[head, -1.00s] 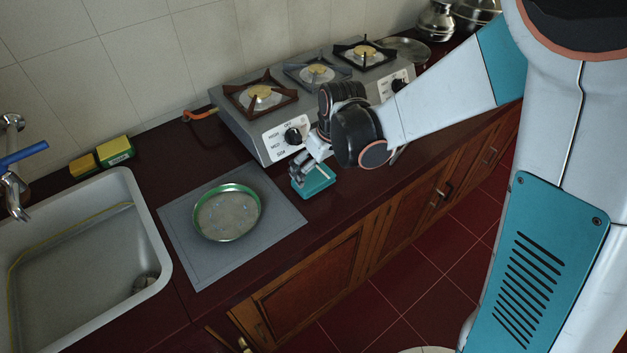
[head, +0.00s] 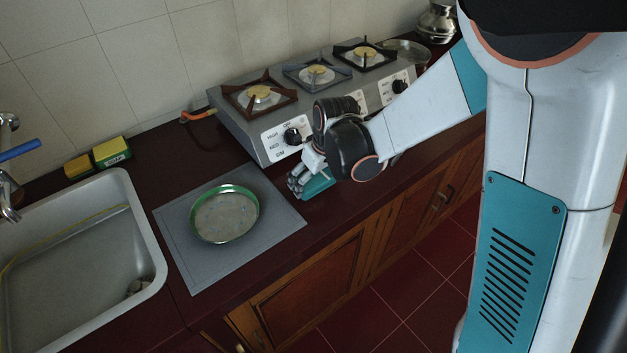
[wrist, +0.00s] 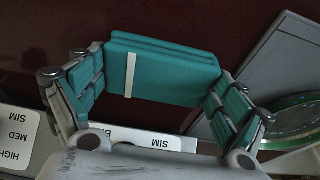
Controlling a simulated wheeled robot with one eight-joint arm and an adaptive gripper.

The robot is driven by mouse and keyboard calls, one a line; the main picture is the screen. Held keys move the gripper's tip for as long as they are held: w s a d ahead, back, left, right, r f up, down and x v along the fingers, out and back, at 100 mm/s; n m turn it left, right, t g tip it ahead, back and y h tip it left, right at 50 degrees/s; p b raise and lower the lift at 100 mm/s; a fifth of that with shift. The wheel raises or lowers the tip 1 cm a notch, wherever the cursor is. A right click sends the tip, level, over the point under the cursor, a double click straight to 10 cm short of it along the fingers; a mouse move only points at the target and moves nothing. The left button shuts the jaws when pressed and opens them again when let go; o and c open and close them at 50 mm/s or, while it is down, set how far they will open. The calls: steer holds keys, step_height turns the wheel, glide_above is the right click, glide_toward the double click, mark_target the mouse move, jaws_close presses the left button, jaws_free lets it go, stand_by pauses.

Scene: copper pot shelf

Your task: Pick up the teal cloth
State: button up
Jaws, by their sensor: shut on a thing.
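The teal cloth (wrist: 165,72) is a folded stack with a pale stripe. In the wrist view it sits between the two fingers of my gripper (wrist: 160,85), which are shut on it from both sides. In the head view the cloth (head: 318,187) shows partly beside my gripper (head: 303,186), low over the dark counter in front of the stove. My gripper and wrist hide part of it there. I cannot tell whether the cloth touches the counter.
A green-rimmed round pan (head: 225,214) lies on a grey mat (head: 274,240) left of my gripper. The stove (head: 258,135) with its burners and knobs stands close behind. A sink (head: 150,215) and sponges (head: 112,152) are at the left. The counter's front edge is near.

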mark_target(314, 178)
steer(key=shift+r, duration=0.1)
step_height(314, 178, up, 20)
steer(key=p, duration=0.7)
